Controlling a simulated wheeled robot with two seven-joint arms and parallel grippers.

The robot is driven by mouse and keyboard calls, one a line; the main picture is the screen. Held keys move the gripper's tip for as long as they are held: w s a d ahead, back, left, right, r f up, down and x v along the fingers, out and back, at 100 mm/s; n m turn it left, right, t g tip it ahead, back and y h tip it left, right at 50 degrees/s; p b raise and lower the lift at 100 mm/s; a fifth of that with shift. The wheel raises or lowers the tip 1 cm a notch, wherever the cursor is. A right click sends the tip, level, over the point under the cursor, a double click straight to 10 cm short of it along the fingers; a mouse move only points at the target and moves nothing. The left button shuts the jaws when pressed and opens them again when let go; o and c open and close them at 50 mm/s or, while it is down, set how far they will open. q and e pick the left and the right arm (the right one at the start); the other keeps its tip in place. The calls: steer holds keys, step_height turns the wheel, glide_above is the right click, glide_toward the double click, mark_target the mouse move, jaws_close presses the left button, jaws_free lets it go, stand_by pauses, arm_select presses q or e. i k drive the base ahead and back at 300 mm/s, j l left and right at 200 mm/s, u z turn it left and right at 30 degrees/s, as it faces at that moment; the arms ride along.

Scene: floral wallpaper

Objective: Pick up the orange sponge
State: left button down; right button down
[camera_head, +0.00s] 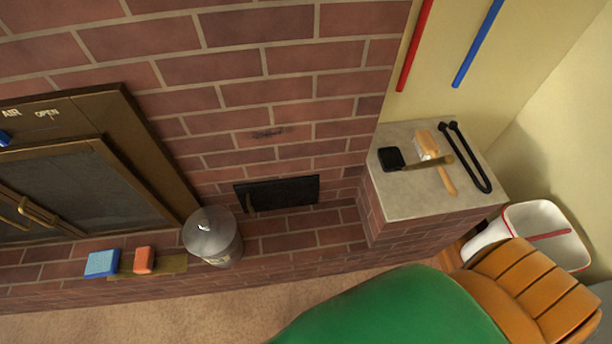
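The orange sponge (144,260) is a small block on the brick hearth ledge at the lower left, in front of the fireplace. It sits just right of a blue sponge (101,263), with a small gap between them. A flat brownish piece (172,264) lies under or beside it on the ledge. Neither my left nor my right gripper shows in the head view.
A lidded grey metal can (213,238) stands right of the sponge. A stone-topped brick block (400,203) holds a small shovel (391,159), brush (435,160) and black tongs (470,160). A large green and orange-brown object (400,310) fills the lower right. Carpet (150,315) lies in front.

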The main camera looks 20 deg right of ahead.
mark_target(143, 261)
steer(key=z, duration=0.4)
steer(key=u, duration=1.55)
steer(key=i+j+z, duration=0.45)
steer(key=i+j, duration=0.55)
steer(key=j, duration=0.1)
